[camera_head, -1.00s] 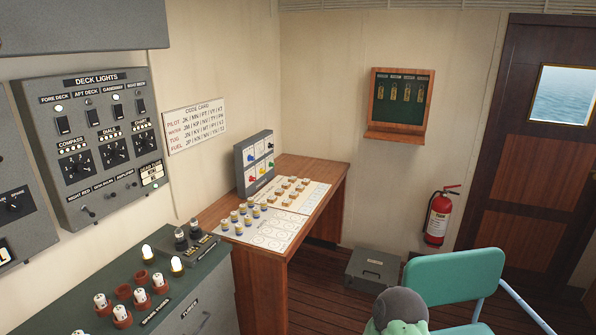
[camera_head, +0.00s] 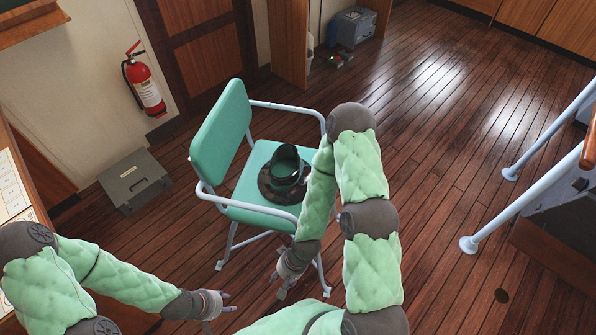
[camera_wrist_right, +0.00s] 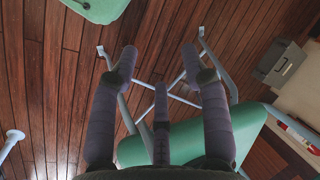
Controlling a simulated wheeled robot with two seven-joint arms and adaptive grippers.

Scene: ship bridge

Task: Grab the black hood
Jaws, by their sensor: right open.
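A black hood (camera_head: 285,167) stands on a dark round base on the seat of the green chair (camera_head: 247,207) in the head view. My right gripper (camera_head: 284,280) is low beside the seat, below and apart from the hood. In the right wrist view, the right gripper's fingers (camera_wrist_right: 160,65) are spread and empty, with chair legs and the green seat behind them; the hood does not show there. My left gripper (camera_head: 226,302) is at the lower left, away from the chair, its small fingers apart with nothing between them.
The chair's pale armrest (camera_head: 290,108) curves around the far side of the seat. White railings (camera_head: 530,165) are at the right. The wooden floor between is open.

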